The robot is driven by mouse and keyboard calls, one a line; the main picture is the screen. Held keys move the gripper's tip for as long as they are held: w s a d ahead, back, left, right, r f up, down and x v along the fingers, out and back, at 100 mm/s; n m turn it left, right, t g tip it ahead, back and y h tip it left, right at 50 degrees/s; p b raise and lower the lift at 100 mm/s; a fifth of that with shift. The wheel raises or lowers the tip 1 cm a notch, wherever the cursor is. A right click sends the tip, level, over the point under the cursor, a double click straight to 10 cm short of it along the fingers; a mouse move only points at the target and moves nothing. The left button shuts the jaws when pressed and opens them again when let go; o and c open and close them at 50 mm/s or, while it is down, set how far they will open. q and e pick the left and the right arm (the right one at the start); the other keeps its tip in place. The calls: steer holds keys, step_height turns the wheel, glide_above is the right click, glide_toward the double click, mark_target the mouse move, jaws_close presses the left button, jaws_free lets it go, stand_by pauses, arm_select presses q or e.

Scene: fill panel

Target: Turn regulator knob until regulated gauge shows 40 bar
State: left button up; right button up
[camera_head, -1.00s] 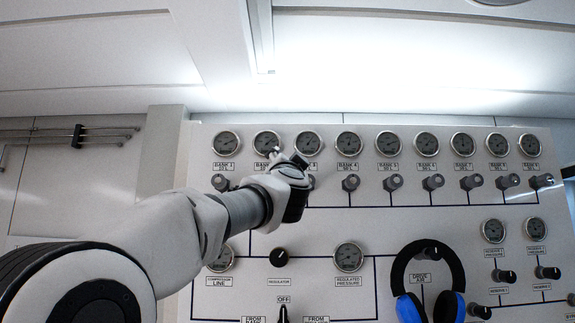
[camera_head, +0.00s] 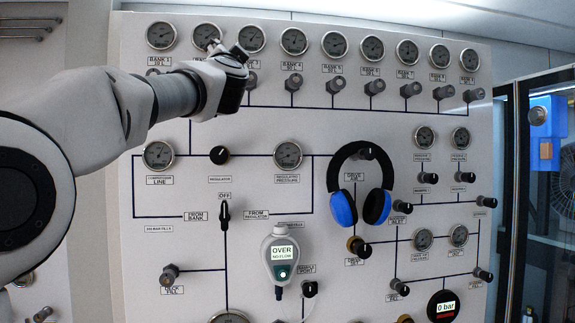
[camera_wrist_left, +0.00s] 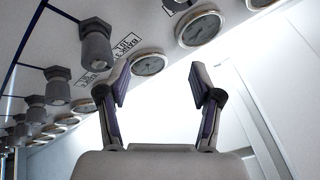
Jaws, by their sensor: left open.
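The black regulator knob (camera_head: 219,155) sits on the white panel (camera_head: 300,215), above its "REGULATOR" label. The round regulated pressure gauge (camera_head: 288,155) is to its right; its reading is too small to tell. My left gripper (camera_head: 226,50) is in front of the upper panel near the bank gauges, above the regulator knob and apart from it. In the left wrist view its two fingers (camera_wrist_left: 160,80) are spread with nothing between them. My right gripper is in neither view.
A row of bank gauges (camera_head: 294,41) and valve knobs (camera_head: 333,86) runs along the top. Blue and black headphones (camera_head: 344,207) hang right of the regulated gauge. An analyser reading "OVER" (camera_head: 281,255) hangs below. A glass-doored cabinet (camera_head: 505,180) stands at the right.

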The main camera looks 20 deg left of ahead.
arm_select(q)
steer(key=m+g+h+b, duration=0.1)
steer(key=m+g+b, duration=0.85)
steer(key=m, duration=2.15)
glide_toward(220, 153)
step_height(220, 153, down, 2)
steer(key=w+a+t+b, duration=0.2)
steer(key=a+t+b, duration=0.1)
steer(key=t, duration=0.1)
steer(key=p, duration=0.1)
steer(key=w+a+p, duration=0.1)
steer(key=p, duration=0.1)
steer(key=shift+w+r+g, duration=0.2)
steer(key=shift+r+g, duration=0.05)
steer(key=shift+r, duration=0.1)
steer(key=x, duration=0.3)
steer(key=f+p+x, duration=0.1)
steer(key=x, duration=0.2)
steer(key=shift+f, duration=0.1)
steer(key=shift+s+d, duration=0.15)
steer(key=shift+s, duration=0.15)
steer(key=c, duration=1.2)
